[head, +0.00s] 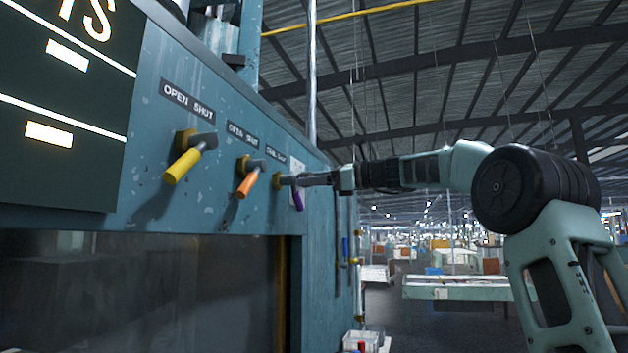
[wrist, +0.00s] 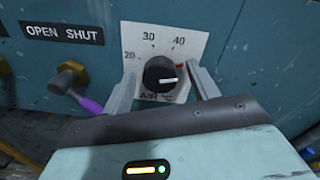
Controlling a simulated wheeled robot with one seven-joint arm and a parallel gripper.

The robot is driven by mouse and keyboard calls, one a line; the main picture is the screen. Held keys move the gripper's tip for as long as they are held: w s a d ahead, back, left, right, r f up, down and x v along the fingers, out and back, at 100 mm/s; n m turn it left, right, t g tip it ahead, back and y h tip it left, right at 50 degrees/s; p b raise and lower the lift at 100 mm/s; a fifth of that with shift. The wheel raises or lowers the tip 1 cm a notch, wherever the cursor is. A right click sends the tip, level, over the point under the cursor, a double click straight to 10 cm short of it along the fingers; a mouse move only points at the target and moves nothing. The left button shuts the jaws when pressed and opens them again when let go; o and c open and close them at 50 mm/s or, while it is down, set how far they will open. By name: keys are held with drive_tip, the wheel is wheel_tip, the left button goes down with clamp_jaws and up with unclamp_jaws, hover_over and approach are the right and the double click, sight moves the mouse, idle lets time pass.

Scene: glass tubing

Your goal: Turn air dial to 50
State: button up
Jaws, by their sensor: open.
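The air dial (wrist: 155,71) is a black round knob with a white pointer, on a white plate (wrist: 138,36) marked 20, 30, 40 and AIR °C. The pointer points right, below the 40 and slightly below a small red mark (wrist: 180,66). No 50 label is readable; my right finger covers that side of the plate. My gripper (wrist: 162,74) is open, with one finger on each side of the knob. I cannot tell whether either finger touches it. In the head view my gripper (head: 304,180) is at the panel, and the knob is hidden.
A purple-handled lever (wrist: 88,105) sits just left of my left finger, under an OPEN SHUT label (wrist: 62,33). Orange (head: 248,182) and yellow (head: 184,165) levers stick out further left on the blue panel (head: 140,190).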

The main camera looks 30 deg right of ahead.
drive_tip(key=b+v, duration=0.6)
drive_tip(key=v, duration=1.1)
drive_tip(key=shift+s+d, duration=0.15)
drive_tip(key=shift+d, duration=0.05)
